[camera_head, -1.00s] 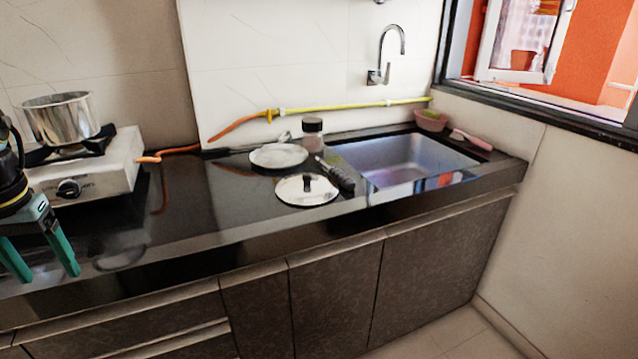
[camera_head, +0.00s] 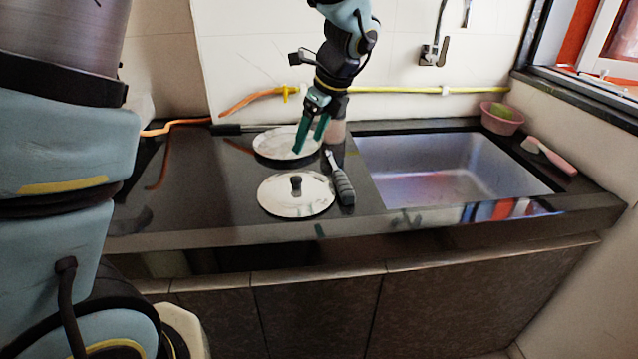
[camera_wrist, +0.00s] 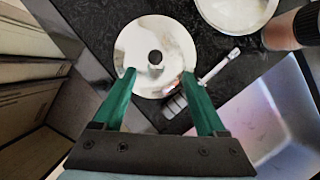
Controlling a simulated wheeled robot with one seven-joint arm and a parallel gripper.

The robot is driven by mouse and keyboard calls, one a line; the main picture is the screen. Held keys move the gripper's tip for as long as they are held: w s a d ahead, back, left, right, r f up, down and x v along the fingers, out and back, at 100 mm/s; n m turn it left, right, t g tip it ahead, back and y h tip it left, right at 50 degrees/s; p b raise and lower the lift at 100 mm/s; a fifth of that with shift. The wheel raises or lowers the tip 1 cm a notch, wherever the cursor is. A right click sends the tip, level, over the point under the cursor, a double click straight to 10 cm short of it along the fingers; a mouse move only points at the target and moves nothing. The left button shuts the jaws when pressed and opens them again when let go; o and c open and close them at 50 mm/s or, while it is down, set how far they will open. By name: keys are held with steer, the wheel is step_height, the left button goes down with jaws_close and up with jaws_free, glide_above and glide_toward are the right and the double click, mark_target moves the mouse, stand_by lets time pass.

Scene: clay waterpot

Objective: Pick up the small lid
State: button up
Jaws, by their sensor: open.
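The small lid (camera_head: 297,195) is a round, shiny metal disc with a dark knob (camera_head: 296,184) at its middle. It lies flat on the black counter, near the front edge and left of the sink. My gripper (camera_head: 311,134) is open and empty, above and behind the lid in the head view. In the wrist view the lid (camera_wrist: 155,45) lies ahead of the open green fingers (camera_wrist: 157,72), with its knob midway between them. The gripper looks apart from the lid, but the exact height is hard to tell.
A grey-handled tool (camera_head: 341,180) lies close against the lid's right side. A white pan (camera_head: 283,146) sits behind the lid, with a jar (camera_wrist: 293,28) beside it. The sink (camera_head: 450,172) opens to the right. The counter left of the lid (camera_head: 205,190) is clear.

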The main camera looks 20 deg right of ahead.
glide_above(296, 177)
steer(key=s+d, duration=0.2)
steer(key=f, duration=0.5)
steer(key=shift+w, duration=0.25)
steer(key=shift+s+a+p+x, duration=0.15)
steer(key=shift+p+x, duration=0.1)
steer(key=shift+x, duration=0.65)
steer(key=shift+s+a+p+x, duration=0.1)
steer(key=shift+s+p+x, duration=0.1)
steer(key=shift+x, duration=0.7)
steer(key=shift+s+a+p+x, duration=0.1)
steer(key=shift+p+x, duration=0.15)
steer(key=shift+x, duration=0.65)
steer(key=shift+f, duration=0.1)
jaws_close()
steer(key=shift+w, duration=0.1)
